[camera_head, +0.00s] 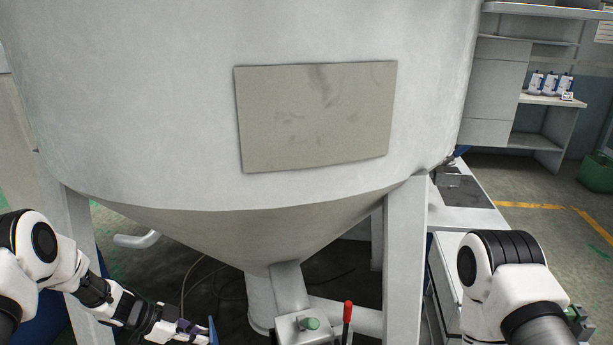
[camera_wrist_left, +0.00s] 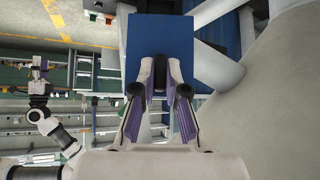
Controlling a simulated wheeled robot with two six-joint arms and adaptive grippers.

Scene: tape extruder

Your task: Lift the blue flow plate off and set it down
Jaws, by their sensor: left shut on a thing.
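The blue flow plate (camera_wrist_left: 180,38) is a flat blue panel that fills the upper middle of the left wrist view. My left gripper (camera_wrist_left: 160,84) is shut on its near edge, with the plate reaching out beyond the fingertips. In the head view my left gripper (camera_head: 202,332) is low at the left, beside the funnel-shaped vessel, and only a thin blue edge of the plate (camera_head: 213,330) shows. In the left wrist view my right arm shows at the left; its gripper (camera_wrist_left: 39,72) is too small to tell open from shut.
A large pale vessel (camera_head: 150,120) with a conical bottom and legs (camera_head: 405,250) takes up most of the head view. Below it are a grey block with a green knob (camera_head: 309,323) and a red-handled lever (camera_head: 347,316). A white bench (camera_head: 463,217) stands behind at the right.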

